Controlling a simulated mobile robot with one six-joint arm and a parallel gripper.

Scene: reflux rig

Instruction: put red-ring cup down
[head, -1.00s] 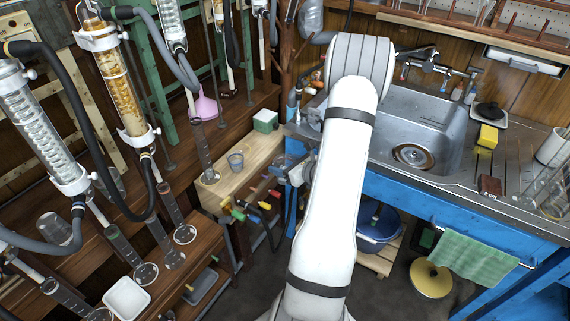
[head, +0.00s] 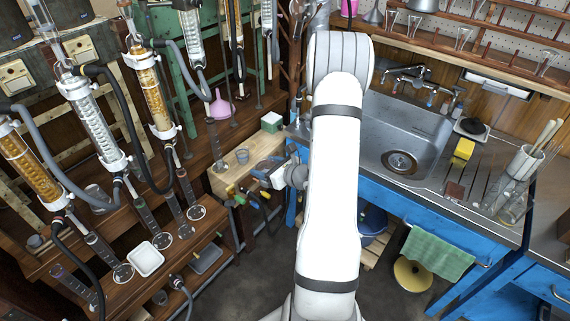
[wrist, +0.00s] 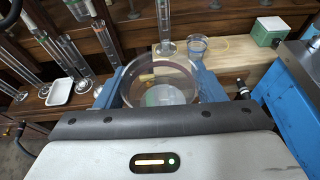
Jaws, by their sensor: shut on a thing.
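My gripper (wrist: 160,92) is shut on a clear glass cup (wrist: 160,70) with a dark reddish ring near its rim, taken to be the red-ring cup. The blue fingers stand on either side of it in the wrist view. The cup looks upright and empty, in front of the pale wooden block bench (wrist: 235,58). I cannot tell whether its base touches anything. In the head view my gripper (head: 268,176) is at the bench's right edge, partly hidden by my arm.
A second small glass (wrist: 197,46) and a glass cylinder (wrist: 166,30) stand on the bench. A green-white box (wrist: 268,31) is at its far right. Glassware and a white tray (head: 146,259) are on the left shelves. The blue sink cabinet (head: 430,220) is at right.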

